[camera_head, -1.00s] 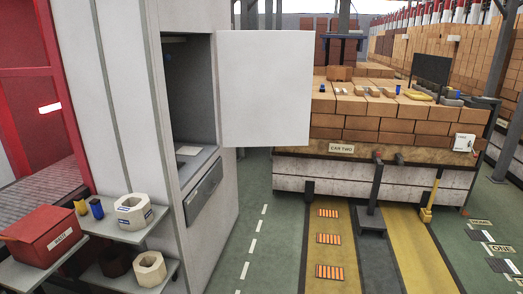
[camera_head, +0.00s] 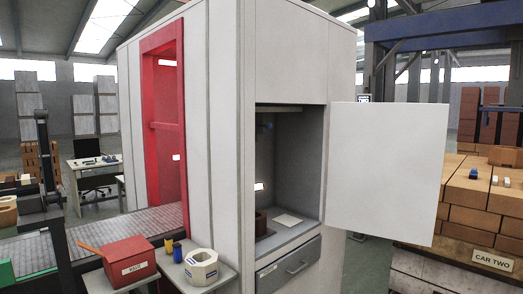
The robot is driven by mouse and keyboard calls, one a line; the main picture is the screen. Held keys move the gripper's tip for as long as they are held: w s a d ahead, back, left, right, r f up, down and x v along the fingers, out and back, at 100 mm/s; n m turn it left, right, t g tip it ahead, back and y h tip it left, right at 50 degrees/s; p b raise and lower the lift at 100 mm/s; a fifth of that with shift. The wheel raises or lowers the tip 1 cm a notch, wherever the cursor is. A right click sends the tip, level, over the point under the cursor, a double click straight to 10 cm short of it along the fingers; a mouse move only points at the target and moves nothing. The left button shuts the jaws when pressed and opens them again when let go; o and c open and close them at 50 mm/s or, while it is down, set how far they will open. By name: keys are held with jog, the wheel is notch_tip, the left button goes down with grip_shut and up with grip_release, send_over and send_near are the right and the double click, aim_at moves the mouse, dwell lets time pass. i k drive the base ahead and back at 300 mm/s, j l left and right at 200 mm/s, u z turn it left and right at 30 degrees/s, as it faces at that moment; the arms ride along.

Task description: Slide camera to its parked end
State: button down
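No camera or slide rail can be made out for certain. The tall white cabinet (camera_head: 228,120) has an open bay (camera_head: 290,150) in its right-hand face, with a white door (camera_head: 388,172) swung open to the right. Inside the bay a small brown block (camera_head: 261,222) and a pale flat sheet (camera_head: 288,220) lie on the grey floor. Something small and dark hangs near the bay's top, too dim to identify. A grey drawer (camera_head: 290,268) with a handle is shut below. My gripper is not in view.
A red-framed opening (camera_head: 163,130) with a conveyor (camera_head: 110,225) is on the left. A desk (camera_head: 95,175) is behind.

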aim_at(259, 125)
jog(key=i+l+u, duration=0.2)
jog(key=l, duration=0.25)
jog(key=l+u, duration=0.15)
jog(key=l, duration=0.25)
jog(key=z, duration=0.25)
jog(key=i, duration=1.6)
